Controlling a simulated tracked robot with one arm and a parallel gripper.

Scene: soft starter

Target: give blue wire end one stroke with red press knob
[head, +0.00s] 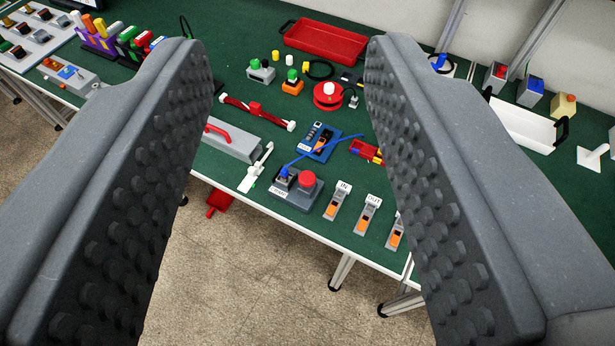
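The red press knob (307,180) sits on the right part of a dark grey press block (295,199) near the front edge of the green table. A blue wire (328,147) rises to the right from the press block, and its lower end sits at the block's left part, by a small blue piece (284,172). Whether that end is inside the block is too small to tell. My gripper (289,55) is open and empty, its studded fingers wide apart above and in front of the table. Nothing touches the fingers.
Around the press lie a blue module (318,140), a grey box with a red handle (233,140), a white lever (256,170) and labelled orange switches (334,208). A red tray (325,41) and a white tray (522,124) stand farther back. A red piece (219,200) hangs below the table edge.

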